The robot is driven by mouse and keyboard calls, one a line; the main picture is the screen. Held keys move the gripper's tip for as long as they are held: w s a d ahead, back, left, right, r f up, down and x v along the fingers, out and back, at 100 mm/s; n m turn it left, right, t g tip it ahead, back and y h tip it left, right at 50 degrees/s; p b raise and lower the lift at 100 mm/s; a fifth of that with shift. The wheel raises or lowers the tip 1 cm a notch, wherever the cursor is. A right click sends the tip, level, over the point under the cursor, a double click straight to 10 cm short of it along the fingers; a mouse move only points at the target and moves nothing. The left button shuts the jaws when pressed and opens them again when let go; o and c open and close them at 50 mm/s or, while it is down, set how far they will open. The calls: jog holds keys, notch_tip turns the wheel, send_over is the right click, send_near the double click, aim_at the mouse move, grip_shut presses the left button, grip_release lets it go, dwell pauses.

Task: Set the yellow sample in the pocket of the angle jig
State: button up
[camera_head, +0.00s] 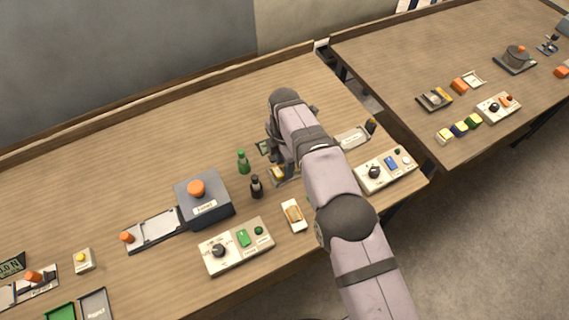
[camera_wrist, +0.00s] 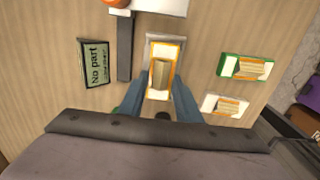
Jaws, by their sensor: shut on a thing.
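The yellow sample (camera_wrist: 163,72), a small yellow-orange framed card with a tan middle, is between the blue fingers of my gripper (camera_wrist: 170,90) in the wrist view. The gripper is shut on it. In the head view the yellow sample (camera_head: 278,172) shows low under my wrist, close above or on a grey plate. A pale grey edge surrounds the far end of the sample in the wrist view; I cannot tell whether this is the angle jig or its pocket. My arm hides much of this spot in the head view, so contact is unclear.
A dark box with an orange knob (camera_head: 205,198) is farther left. A "No part" sign (camera_wrist: 95,62) is at left.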

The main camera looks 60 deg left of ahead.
jog(key=shift+f, duration=0.4)
dwell(0.4)
jog(key=o, duration=1.1)
jog(key=shift+o, duration=0.2)
jog(key=shift+b, duration=0.3)
jog(key=shift+r+b, duration=1)
jog(key=shift+r, duration=2.7)
